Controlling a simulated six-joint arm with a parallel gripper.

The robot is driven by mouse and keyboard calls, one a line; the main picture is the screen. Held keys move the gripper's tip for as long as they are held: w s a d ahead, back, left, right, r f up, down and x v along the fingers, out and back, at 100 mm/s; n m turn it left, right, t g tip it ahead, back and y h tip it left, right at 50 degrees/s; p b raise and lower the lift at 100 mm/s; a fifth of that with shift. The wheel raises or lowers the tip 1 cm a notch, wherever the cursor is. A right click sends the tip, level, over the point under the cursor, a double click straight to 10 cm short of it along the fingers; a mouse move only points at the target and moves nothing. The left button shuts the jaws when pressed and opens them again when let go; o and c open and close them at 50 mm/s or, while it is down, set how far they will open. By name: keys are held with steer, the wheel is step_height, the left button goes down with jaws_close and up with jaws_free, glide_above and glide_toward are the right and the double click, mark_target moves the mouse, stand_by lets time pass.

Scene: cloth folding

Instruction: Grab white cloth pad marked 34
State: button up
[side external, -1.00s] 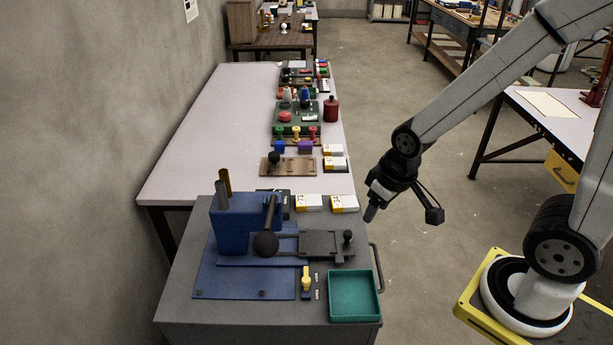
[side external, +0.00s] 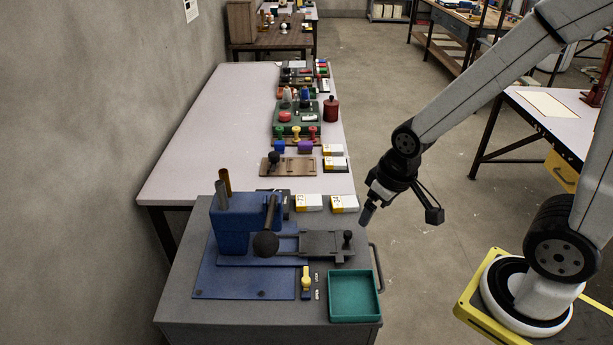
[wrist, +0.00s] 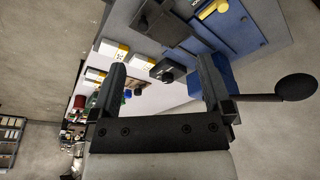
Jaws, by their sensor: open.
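Several white pads with yellow ends lie near the bench edges in the side view. The front pair is a left pad (side external: 308,202) and a right pad (side external: 344,203), both with dark marks too small to read surely. I cannot tell which one is marked 34. Two pads also show in the wrist view, one nearer (wrist: 140,63) and one beyond it (wrist: 114,50). My gripper (side external: 367,216) hangs in the air to the right of the front pair, apart from them. In the wrist view my gripper (wrist: 161,64) is open with nothing between its fingers.
Two more pads (side external: 334,156) lie farther back beside a wooden board (side external: 292,167). A blue press (side external: 232,235) with a ball-ended lever stands on the near grey bench. A green tray (side external: 353,316) sits at its front right. Open floor lies under my gripper.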

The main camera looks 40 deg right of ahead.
steer(key=n+t, duration=0.4)
steer(key=t, duration=0.3)
glide_above(345, 204)
steer(key=w+d, duration=0.2)
steer(key=w, duration=0.1)
step_height(345, 204, down, 4)
steer(key=d+f+n+t+y, duration=0.1)
steer(key=d+f+n+y, duration=0.2)
steer(key=d+f+y, duration=0.3)
steer(key=s+d+f+n+g+y, duration=0.1)
steer(key=s+d+f+n+y, duration=0.1)
steer(key=s+f, duration=0.6)
steer(key=shift+s+d+f+n+g+y, duration=0.25)
steer(key=shift+s+n+g+y, duration=0.2)
steer(key=shift+s+y, duration=0.7)
steer(key=shift+w+a, duration=0.1)
steer(key=shift+w, duration=0.05)
steer(key=x, duration=0.7)
steer(key=shift+w+a, duration=0.15)
steer(key=shift+a, duration=0.1)
